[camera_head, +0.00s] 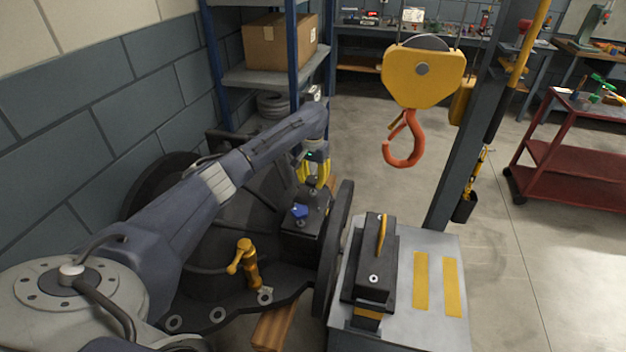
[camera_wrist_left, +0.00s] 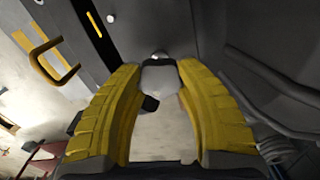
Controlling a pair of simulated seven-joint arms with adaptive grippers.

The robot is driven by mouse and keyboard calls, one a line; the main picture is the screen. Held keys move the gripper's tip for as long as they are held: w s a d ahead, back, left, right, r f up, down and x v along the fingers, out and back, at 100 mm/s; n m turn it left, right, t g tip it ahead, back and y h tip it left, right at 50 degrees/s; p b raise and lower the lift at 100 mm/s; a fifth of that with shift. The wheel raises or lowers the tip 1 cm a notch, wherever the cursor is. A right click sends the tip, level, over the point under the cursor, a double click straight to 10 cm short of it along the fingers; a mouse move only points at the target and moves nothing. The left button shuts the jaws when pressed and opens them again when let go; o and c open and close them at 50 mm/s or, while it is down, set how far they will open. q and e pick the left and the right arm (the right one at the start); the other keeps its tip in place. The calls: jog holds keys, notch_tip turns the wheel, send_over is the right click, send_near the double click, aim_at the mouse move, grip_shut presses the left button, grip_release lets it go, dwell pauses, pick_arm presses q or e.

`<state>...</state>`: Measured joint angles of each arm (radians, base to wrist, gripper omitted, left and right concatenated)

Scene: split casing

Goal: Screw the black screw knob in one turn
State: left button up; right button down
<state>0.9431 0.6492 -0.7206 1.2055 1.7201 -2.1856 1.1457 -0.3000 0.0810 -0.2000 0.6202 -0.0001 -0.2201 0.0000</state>
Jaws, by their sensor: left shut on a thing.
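My left gripper (camera_head: 313,178) has yellow fingers and reaches down from the end of my left arm to the top of a dark block on the split casing (camera_head: 205,245). It is shut on the black screw knob (camera_head: 312,184), which shows only partly below the fingertips in the head view. In the left wrist view my left gripper (camera_wrist_left: 160,75) has its two yellow fingers on either side of a small grey-looking piece. A small black part shows in the gap between them; I cannot tell how far the knob is turned. My right gripper is not in view.
A blue knob (camera_head: 300,211) sits just in front on the same block. A yellow valve handle (camera_head: 245,262) stands on the casing. An orange crane hook (camera_head: 404,145) hangs above.

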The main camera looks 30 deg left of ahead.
pick_arm(q)
jog(key=shift+c, duration=0.6)
jog(key=m, duration=0.4)
jog(key=shift+m, duration=0.4)
jog(key=m, duration=0.6)
jog(key=o, duration=1.3)
jog(key=shift+o, duration=0.2)
